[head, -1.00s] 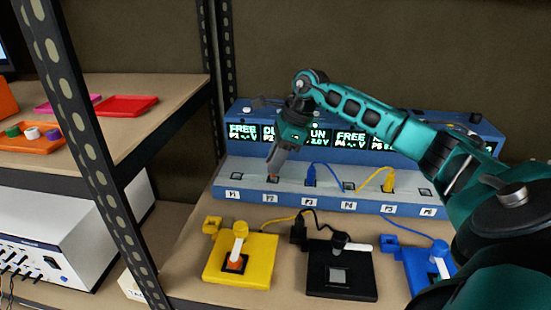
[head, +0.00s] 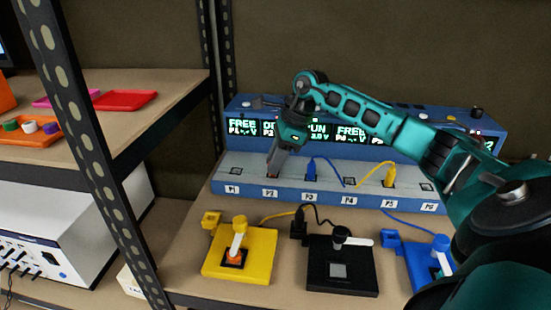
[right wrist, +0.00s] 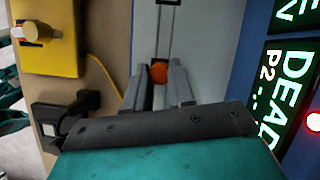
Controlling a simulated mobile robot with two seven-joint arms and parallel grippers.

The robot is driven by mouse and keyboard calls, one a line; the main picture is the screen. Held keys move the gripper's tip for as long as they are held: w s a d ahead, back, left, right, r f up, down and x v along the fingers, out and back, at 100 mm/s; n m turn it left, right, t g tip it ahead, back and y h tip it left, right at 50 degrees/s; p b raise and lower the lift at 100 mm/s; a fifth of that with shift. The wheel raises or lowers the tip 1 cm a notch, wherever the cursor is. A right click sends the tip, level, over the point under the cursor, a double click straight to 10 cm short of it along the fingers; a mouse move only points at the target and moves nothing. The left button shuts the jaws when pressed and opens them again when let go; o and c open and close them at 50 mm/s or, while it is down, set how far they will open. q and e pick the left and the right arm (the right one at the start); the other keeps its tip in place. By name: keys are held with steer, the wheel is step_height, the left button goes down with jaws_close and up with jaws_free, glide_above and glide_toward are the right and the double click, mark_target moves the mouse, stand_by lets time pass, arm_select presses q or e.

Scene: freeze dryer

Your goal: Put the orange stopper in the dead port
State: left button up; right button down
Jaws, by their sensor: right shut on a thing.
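The orange stopper (right wrist: 158,73) shows between my right fingertips in the right wrist view. My right gripper (head: 272,173) is shut on it, pointing down at port P2 on the sloped grey panel of the blue unit. In the right wrist view the display beside P2 (right wrist: 283,85) reads DEAD. The port opening is hidden behind the fingers and stopper, so I cannot tell how far in the stopper sits. My left gripper is not in view.
Port P1 (head: 235,172) is empty. A blue plug (head: 311,170) stands in P3 and a yellow plug (head: 389,175) in P5, with cables. A yellow device (head: 255,262), black device (head: 341,285) and blue device (head: 414,262) stand in front. An orange tray (head: 20,138) holds several caps.

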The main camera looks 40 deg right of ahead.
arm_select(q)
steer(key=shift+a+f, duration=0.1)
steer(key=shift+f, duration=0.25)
arm_select(e)
steer(key=shift+f, duration=0.5)
steer(key=c, duration=0.9)
jaws_free()
steer(key=shift+r, duration=0.1)
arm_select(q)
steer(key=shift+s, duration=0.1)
arm_select(e)
steer(key=shift+r, duration=0.1)
arm_select(q)
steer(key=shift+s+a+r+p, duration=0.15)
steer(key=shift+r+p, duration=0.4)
steer(key=shift+p, duration=0.2)
arm_select(e)
steer(key=v, duration=1.2)
steer(key=shift+s+r, duration=0.1)
steer(key=shift+r, duration=0.25)
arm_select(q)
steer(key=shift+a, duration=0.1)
